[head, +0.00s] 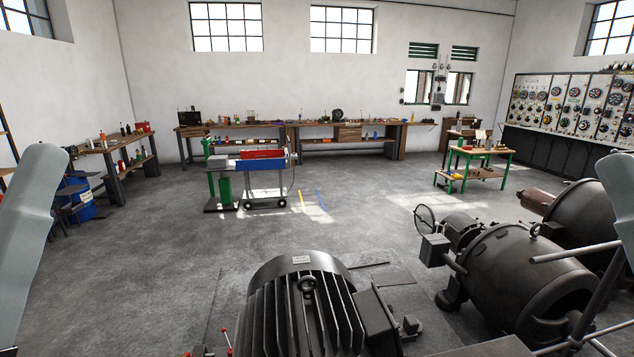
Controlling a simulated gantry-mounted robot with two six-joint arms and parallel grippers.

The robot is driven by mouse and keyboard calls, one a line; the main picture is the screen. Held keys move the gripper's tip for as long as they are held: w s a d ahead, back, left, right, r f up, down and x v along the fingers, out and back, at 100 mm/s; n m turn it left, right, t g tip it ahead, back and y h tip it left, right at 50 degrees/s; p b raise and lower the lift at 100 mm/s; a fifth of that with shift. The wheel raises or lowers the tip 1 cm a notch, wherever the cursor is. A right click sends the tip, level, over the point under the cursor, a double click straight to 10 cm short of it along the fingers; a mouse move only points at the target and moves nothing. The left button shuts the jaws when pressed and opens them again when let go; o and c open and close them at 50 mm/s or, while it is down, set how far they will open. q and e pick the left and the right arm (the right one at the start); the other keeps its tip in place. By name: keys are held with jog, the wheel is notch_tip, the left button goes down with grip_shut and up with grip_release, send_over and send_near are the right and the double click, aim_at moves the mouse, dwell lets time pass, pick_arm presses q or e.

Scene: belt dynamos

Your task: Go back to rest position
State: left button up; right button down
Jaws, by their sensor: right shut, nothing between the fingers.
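Pale grey links of my two arms show at the picture's edges. My left arm link (35,225) stands at the left edge, and my right arm link (619,190) stands at the right edge, in front of the dark machines. Both run out of the picture. I cannot make out the fingers of either gripper, and I see nothing held.
A dark ribbed motor (305,300) stands close in front. Large dynamos (525,275) stand at the right, with a metal railing (575,252) nearby. A wheeled machine (262,175) and a green table (475,160) stand farther back. Open floor (140,250) lies at the left.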

pick_arm(q)
notch_tip(320, 180, up, 26)
jog(key=p, duration=2.6)
jog(key=shift+w+f+n, duration=0.15)
jog(key=shift+f+n, duration=0.1)
jog(key=shift+n, duration=0.15)
jog(key=shift+o, duration=0.5)
jog(key=shift+f, duration=0.1)
jog(key=o, duration=0.5)
jog(key=shift+f, duration=0.1)
